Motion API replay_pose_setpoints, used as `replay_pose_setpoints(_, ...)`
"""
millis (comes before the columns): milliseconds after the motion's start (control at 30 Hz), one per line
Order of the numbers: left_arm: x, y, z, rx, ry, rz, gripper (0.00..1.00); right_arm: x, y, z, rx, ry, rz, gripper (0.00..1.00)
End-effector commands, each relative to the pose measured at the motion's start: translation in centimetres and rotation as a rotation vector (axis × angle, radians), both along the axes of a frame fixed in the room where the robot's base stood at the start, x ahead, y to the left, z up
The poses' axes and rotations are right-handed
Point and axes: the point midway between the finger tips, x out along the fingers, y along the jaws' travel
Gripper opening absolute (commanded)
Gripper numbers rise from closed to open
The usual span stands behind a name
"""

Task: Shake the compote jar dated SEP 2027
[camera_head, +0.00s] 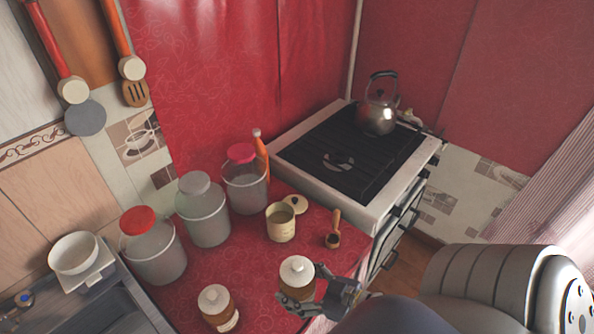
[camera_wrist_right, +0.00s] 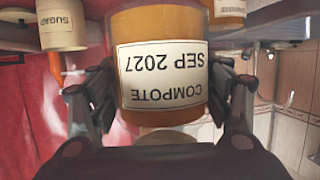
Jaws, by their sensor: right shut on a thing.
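The compote jar (camera_head: 296,271) has amber contents and a pale lid. In the right wrist view the same jar (camera_wrist_right: 160,35) shows its white label upside down, reading COMPOTE SEP 2027. My right gripper (camera_head: 305,291) is shut around it near the front edge of the red counter. In the wrist view the fingers of the right gripper (camera_wrist_right: 160,88) press on both sides of the jar. I cannot tell whether the jar is clear of the counter. A second amber jar (camera_head: 219,312) with a pale lid stands to the left; its label is not readable. My left gripper is not in view.
Large jars with red (camera_head: 155,258), grey (camera_head: 205,222) and pink (camera_head: 246,186) lids stand behind on the red counter (camera_head: 245,262). An open sugar canister (camera_head: 281,228), its lid and a wooden scoop (camera_head: 333,238) are nearer. A stove with a kettle (camera_head: 378,108) is beyond.

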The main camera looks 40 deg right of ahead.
Motion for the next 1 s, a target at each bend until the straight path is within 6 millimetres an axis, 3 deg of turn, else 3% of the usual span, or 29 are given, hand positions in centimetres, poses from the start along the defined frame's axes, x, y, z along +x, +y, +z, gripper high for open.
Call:
replay_pose_setpoints(167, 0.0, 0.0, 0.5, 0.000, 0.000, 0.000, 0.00, 0.1, 0.0, 0.7, 0.002, -0.007, 0.001, 0.20)
replay_pose_setpoints(633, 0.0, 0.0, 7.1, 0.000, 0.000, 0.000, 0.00, 0.1, 0.0, 6.7, 0.002, -0.007, 0.001, 0.20)
replay_pose_setpoints(800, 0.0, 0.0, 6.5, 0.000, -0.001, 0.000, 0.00, 0.1, 0.1, 9.8, 0.003, -0.009, 0.002, 0.20)
replay_pose_setpoints(1000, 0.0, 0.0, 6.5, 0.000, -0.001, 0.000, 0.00, 0.1, 0.0, 11.3, 0.001, -0.006, 0.001, 0.20)
